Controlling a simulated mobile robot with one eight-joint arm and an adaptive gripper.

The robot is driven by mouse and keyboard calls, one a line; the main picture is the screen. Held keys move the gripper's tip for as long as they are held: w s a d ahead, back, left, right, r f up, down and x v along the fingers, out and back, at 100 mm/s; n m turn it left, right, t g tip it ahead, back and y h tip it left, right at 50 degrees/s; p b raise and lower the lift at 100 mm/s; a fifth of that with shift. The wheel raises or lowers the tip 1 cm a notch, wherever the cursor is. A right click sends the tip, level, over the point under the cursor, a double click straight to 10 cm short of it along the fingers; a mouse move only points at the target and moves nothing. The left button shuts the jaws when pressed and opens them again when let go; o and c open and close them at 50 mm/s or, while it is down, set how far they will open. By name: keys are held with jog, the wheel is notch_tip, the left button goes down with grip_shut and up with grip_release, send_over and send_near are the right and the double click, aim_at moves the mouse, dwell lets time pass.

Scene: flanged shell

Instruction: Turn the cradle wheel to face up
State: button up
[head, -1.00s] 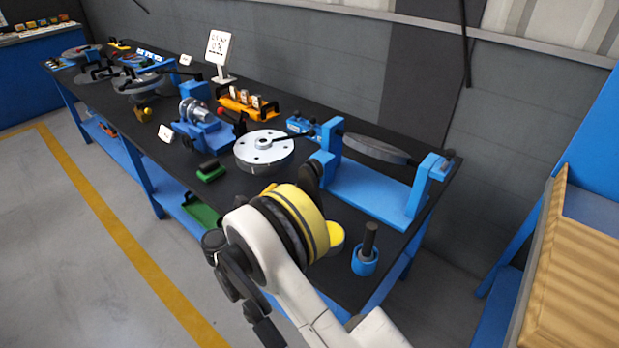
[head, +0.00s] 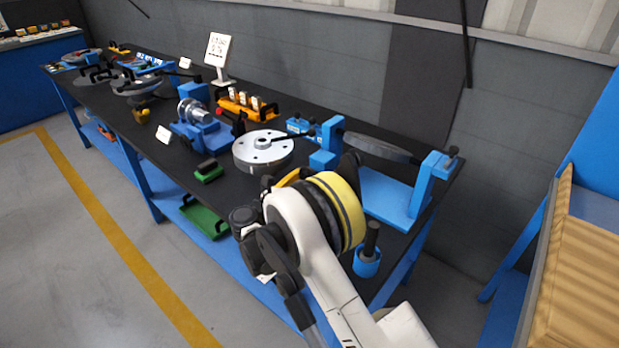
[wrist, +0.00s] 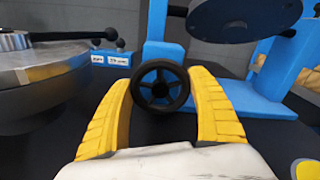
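A blue cradle (head: 385,195) stands at the right end of the bench. A dark grey disc (head: 378,148) hangs between its two posts, seen nearly edge-on; its holed face shows in the wrist view (wrist: 245,16). In the wrist view a small black spoked handwheel (wrist: 160,87) sits before the cradle's left post (wrist: 162,52). My gripper (wrist: 160,74) has its yellow fingers apart, one on each side of the handwheel. I cannot tell whether they touch it. In the head view my wrist hides most of the gripper and the handwheel.
A round silver flanged part (head: 263,150) with a black handle stands left of the cradle. A blue cup with a black peg (head: 368,252) stands near the front right. A green block (head: 208,171) lies at the bench's front edge.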

jog(key=shift+c, duration=1.2)
jog(key=n, duration=0.5)
jog(key=o, duration=1.2)
jog(key=shift+a, duration=0.1)
jog(key=v, duration=1.2)
